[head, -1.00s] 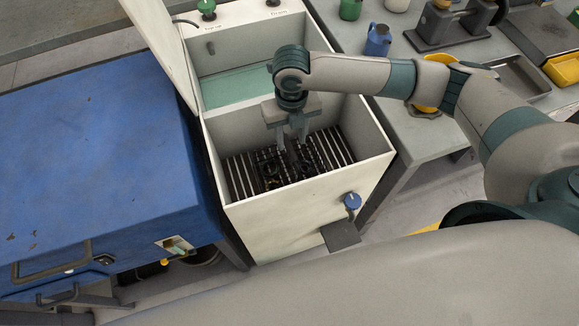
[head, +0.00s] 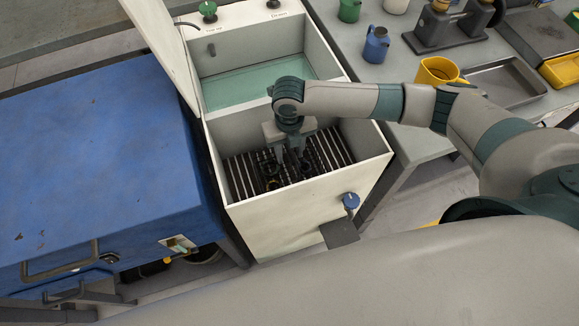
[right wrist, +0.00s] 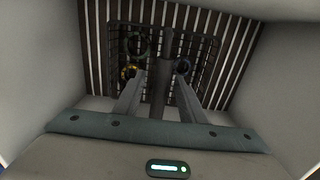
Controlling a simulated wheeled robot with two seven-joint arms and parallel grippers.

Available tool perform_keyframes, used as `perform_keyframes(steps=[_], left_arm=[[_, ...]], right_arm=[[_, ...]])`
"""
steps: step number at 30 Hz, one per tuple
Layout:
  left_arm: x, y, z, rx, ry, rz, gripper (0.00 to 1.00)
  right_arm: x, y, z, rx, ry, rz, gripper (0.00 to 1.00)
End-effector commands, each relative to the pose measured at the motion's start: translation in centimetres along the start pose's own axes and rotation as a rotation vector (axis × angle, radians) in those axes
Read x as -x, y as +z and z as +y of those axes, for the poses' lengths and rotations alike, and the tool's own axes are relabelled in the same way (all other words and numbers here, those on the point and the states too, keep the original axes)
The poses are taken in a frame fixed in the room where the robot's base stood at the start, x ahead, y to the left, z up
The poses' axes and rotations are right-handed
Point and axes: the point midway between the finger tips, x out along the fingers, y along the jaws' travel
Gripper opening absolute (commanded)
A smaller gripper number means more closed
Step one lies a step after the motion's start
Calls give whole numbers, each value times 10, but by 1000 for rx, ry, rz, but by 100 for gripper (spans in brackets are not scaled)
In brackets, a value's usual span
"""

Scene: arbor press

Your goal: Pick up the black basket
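The black basket (head: 270,183) is a mesh tray on the slatted floor of the white tank's (head: 300,199) front compartment. It also shows in the right wrist view (right wrist: 148,51), with several small round parts in it. A dark upright post (right wrist: 171,47) rises from its middle. My right gripper (head: 290,157) points down inside the compartment, above the basket. In the right wrist view its fingers (right wrist: 160,80) are apart, with the post showing between them; I cannot tell whether they touch it. My left gripper is not in view.
The tank walls close in around my right gripper. The rear compartment holds greenish liquid (head: 260,84). A raised lid (head: 160,40) and a blue cabinet (head: 95,160) stand at left.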

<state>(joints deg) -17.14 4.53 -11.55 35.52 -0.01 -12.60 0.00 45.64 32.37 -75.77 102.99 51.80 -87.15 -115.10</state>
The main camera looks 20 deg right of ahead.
Motion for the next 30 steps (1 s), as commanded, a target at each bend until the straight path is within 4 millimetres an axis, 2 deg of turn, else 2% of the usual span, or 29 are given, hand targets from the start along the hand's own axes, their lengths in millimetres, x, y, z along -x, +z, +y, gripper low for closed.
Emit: perform_keyframes(steps=[7,21,26,30], left_arm=[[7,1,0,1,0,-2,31],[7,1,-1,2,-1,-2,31],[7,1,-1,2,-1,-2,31],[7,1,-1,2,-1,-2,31]], right_arm=[[-21,0,0,1,-1,0,37],[-22,0,0,1,-1,0,37],[-22,0,0,1,-1,-1,0],[-21,1,0,1,1,-2,0]])
